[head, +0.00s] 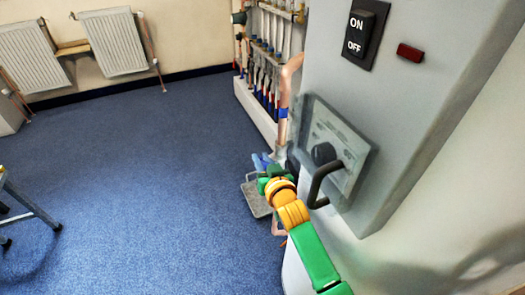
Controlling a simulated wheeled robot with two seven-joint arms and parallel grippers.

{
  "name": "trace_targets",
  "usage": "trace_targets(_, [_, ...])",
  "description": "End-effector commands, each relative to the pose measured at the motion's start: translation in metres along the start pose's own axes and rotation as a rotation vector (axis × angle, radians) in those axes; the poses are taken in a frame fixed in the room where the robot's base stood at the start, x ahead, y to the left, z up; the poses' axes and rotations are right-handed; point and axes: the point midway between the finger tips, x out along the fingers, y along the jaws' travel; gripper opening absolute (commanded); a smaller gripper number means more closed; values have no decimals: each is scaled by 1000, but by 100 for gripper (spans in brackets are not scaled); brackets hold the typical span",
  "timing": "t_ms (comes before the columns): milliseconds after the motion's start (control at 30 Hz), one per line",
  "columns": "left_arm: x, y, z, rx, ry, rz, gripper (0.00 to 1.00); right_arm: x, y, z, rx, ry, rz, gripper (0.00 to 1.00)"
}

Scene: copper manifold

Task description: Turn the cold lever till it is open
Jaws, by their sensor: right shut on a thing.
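The cold lever (260,161) is a small blue handle beside the lower end of a copper pipe (287,85) that carries a blue band. It is left of the grey cabinet and partly hidden by my gripper. My right gripper (266,172) is at the lever, at the end of the green and orange arm that comes up from the bottom. It is shut on the blue lever; its fingertips are small and partly hidden. How far the lever is turned cannot be made out. My left gripper is not in view.
The grey cabinet (430,115) fills the right side. A black handle (323,180) sticks out from it close to my right arm. A grey tray (255,197) lies below the gripper. A pipe manifold (270,60) stands behind. The blue floor (140,170) is mostly clear.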

Motion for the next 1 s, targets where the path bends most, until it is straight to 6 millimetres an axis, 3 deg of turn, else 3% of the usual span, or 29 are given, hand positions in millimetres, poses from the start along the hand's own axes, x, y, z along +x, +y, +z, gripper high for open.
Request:
trace_targets(533, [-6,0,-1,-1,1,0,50,1,0,1,-1,-23,3,0])
trace_targets(567, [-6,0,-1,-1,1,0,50,1,0,1,-1,-23,3,32])
trace_targets(633, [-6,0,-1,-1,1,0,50,1,0,1,-1,-22,3,50])
trace_targets(1000, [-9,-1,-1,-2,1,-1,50,-4,0,-1,-1,-21,3,53])
